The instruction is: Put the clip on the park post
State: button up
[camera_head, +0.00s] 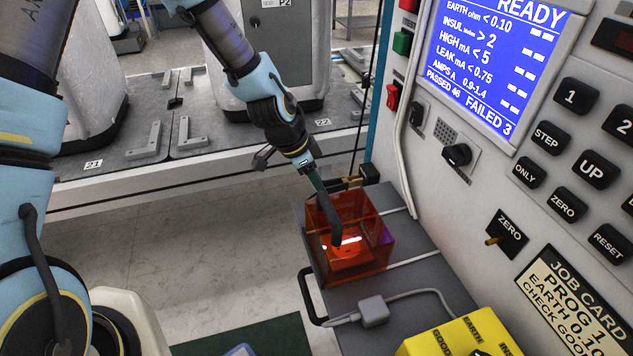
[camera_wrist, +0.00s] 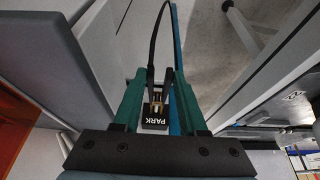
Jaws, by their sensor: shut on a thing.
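The clip's prongs appear on either side of the post in this view. I cannot tell whether they touch it.
The orange box (camera_head: 375,245) stands on a grey bench top (camera_head: 440,275). A grey plug with a cable (camera_head: 373,311) and a yellow block (camera_head: 460,338) lie nearer. The tester panel (camera_head: 440,185) rises along the right. The floor (camera_head: 190,235) at left is clear.

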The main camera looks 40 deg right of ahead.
dwell(0.3)
jog(key=o, duration=1.2)
